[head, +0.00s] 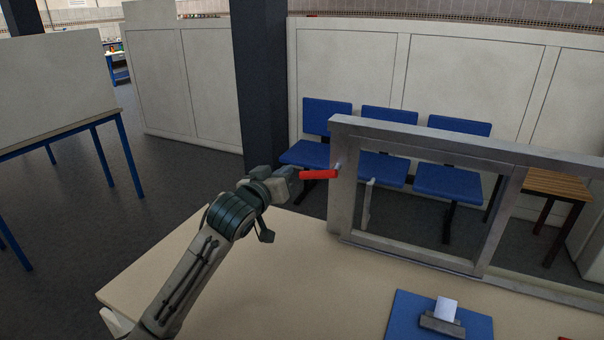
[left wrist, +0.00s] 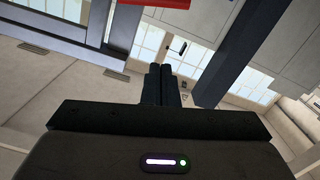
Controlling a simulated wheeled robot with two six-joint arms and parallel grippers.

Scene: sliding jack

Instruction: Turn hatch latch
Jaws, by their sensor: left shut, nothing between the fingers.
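The hatch is a grey frame (head: 344,190) with window panels, upright on the beige counter. Its red latch handle (head: 318,174) sticks out to the left from the frame's left post and lies about level. My left gripper (head: 296,176) is at the free left end of the handle; I cannot tell whether it touches. In the left wrist view its two dark fingers (left wrist: 160,84) are shut together with nothing between them, and the red latch handle (left wrist: 178,3) crosses the top edge beyond them. My right gripper is not in view.
The beige counter (head: 270,285) is mostly bare. A blue pad (head: 397,318) with a grey holder and a white card lies at its front right. Several blue chairs (head: 327,112) stand behind the hatch. A dark pillar (head: 262,90) rises behind my left gripper.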

